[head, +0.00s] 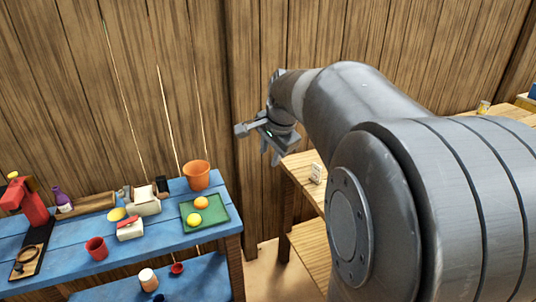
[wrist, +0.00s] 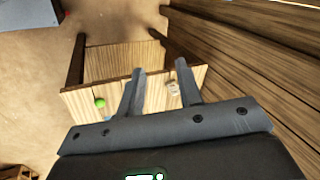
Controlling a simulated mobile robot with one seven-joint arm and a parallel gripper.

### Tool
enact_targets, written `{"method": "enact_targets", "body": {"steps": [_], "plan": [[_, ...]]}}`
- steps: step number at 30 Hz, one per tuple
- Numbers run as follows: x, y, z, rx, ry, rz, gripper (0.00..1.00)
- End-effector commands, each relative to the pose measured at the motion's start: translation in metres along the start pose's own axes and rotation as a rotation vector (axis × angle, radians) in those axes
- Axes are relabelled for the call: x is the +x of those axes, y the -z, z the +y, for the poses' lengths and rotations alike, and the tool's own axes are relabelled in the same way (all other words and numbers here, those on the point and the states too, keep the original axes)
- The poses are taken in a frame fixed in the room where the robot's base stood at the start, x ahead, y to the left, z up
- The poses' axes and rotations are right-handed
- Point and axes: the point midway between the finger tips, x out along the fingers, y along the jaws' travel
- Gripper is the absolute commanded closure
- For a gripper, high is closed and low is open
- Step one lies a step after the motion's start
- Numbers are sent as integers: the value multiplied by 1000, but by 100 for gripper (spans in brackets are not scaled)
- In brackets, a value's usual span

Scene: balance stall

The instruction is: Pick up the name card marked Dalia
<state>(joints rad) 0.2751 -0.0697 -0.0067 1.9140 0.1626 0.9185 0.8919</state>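A small white card with dark marks (head: 316,173) stands on a light wooden table (head: 300,160) in the head view. Its writing is too small to read, so I cannot tell whether it says Dalia. In the wrist view, what looks like the same card (wrist: 173,89) shows on the wooden table (wrist: 80,100), in the gap between the fingers. My gripper (head: 262,142) is up in the air to the left of the card and above it. In the wrist view my gripper (wrist: 160,66) has its fingers apart with nothing held.
A blue table (head: 160,240) on the left bears an orange pot (head: 196,175), a green tray (head: 220,212) with fruit, a red cup (head: 97,248) and other items. A green round thing (wrist: 99,103) is near the wooden table's edge. A plank wall (wrist: 240,60) stands close by.

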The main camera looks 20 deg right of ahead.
Motion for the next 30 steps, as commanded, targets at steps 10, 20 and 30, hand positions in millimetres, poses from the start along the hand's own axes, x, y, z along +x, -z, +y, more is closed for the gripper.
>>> {"method": "enact_targets", "body": {"steps": [10,20,30], "plan": [[79,119,-35,593,-24,-21,67],[173,232,-24,1156,-41,-33,67],[256,316,17,1621,-51,-43,67]]}}
